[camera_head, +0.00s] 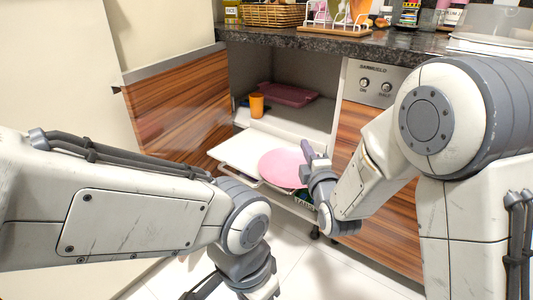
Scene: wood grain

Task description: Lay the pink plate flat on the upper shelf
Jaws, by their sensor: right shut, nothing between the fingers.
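The round pink plate (280,170) looks flat on the white pulled-out shelf (236,150) of the open cabinet, near its front right part. My right gripper (309,152) is at the plate's right edge, with its fingers shut and nothing between them. It hides a little of the plate's right rim, and I cannot tell whether it touches the plate. My left arm reaches in from the left, and its wrist bends down at the bottom of the view; the left gripper's fingers do not show.
An orange cup (257,105) and a dark red tray (287,94) stand further back in the cabinet. Partly hidden items sit below the pulled-out shelf. The dark countertop (330,43) above holds a basket (272,14) and a dish rack. The shelf's left part is clear.

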